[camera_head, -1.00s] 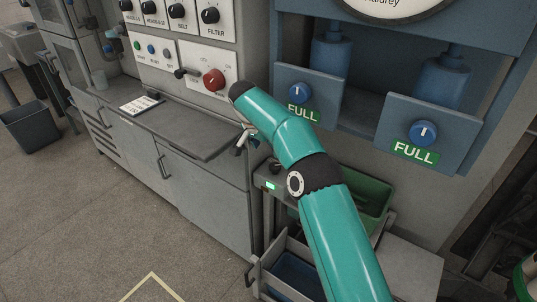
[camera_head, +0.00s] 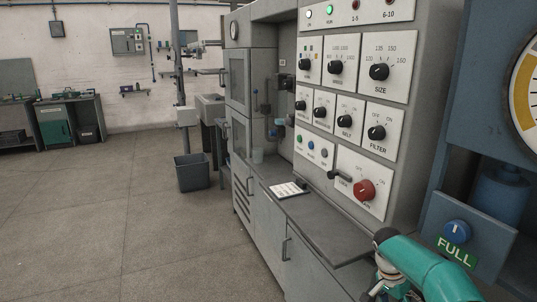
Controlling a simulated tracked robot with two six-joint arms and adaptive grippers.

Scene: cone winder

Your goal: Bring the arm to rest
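One teal arm of mine (camera_head: 428,268) comes in at the bottom right corner of the head view, from the right side, with a black joint at its bend. The gripper (camera_head: 385,288) below that bend is partly cut off by the lower edge, and its fingers cannot be made out. It hangs in front of the grey cabinet, below the machine's control panel. No object is seen in it. My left gripper is not in view.
The control panel with a red knob (camera_head: 364,190) and a small lever (camera_head: 337,175) stands just above the arm. A grey worktop (camera_head: 318,225) holds a white card (camera_head: 289,189). A dark bin (camera_head: 191,172) stands on the floor. The floor at left is clear.

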